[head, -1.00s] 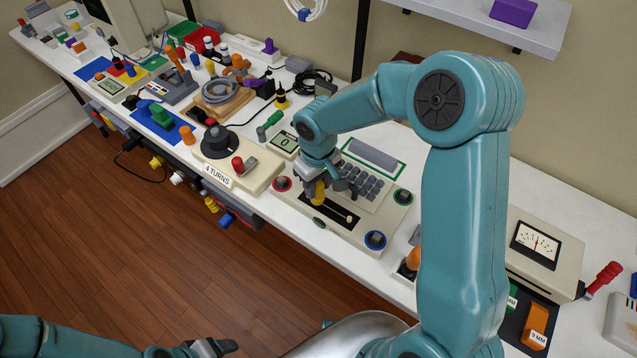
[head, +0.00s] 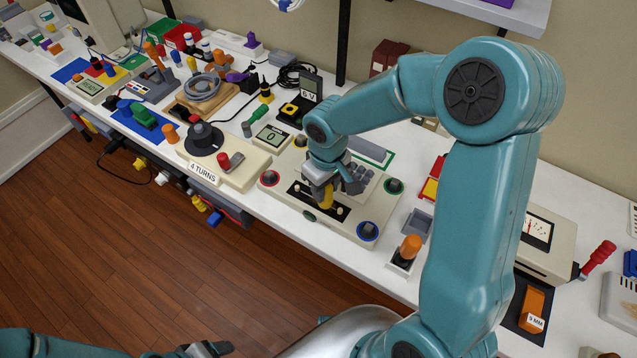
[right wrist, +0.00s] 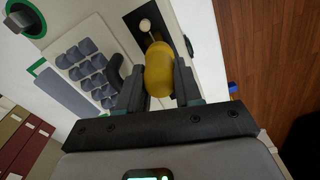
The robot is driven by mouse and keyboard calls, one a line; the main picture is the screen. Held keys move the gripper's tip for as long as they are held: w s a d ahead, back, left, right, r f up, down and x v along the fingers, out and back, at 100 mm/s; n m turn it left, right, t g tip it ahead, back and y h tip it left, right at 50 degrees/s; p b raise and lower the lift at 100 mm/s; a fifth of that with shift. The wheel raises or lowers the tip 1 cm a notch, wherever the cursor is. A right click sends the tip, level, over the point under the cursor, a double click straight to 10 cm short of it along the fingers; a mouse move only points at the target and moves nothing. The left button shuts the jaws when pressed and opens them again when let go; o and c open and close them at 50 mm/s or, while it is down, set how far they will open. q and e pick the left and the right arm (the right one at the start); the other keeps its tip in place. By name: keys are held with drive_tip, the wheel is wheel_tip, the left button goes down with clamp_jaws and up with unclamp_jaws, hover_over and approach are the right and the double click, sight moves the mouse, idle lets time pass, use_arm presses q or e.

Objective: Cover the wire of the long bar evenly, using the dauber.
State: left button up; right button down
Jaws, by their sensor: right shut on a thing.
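My right gripper (head: 325,190) is shut on the yellow dauber (head: 326,198), which also shows between the fingers in the right wrist view (right wrist: 159,70). It points down over the long black bar slot (head: 305,193) in the front of the beige console (head: 375,222). A pale post shows near each end of the slot; one is clear in the right wrist view (right wrist: 145,25). The dauber's tip and the wire beneath are hidden or too small to make out. My left gripper (head: 210,349) is low at the bottom edge, away from the bench; its jaws are unclear.
Grey keys (head: 365,185) lie just behind the slot. Knobs with red, green and blue rings stand at the console corners. The winder box marked 4 TURNS (head: 225,165) is left; an orange-handled tool (head: 410,248) in a holder and a meter (head: 545,235) are right.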

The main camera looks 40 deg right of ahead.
drive_tip(key=shift+s+d, duration=0.25)
drive_tip(key=shift+s, duration=0.4)
drive_tip(key=shift+w+a+r, duration=0.1)
drive_tip(key=shift+w+a, duration=0.2)
drive_tip(key=shift+w, duration=0.5)
drive_tip(key=shift+w+a, duration=0.3)
drive_tip(key=shift+w, duration=0.45)
drive_tip(key=shift+w+a, duration=0.35)
drive_tip(key=shift+w, duration=0.45)
drive_tip(key=shift+w+a, duration=0.3)
drive_tip(key=shift+w, duration=0.45)
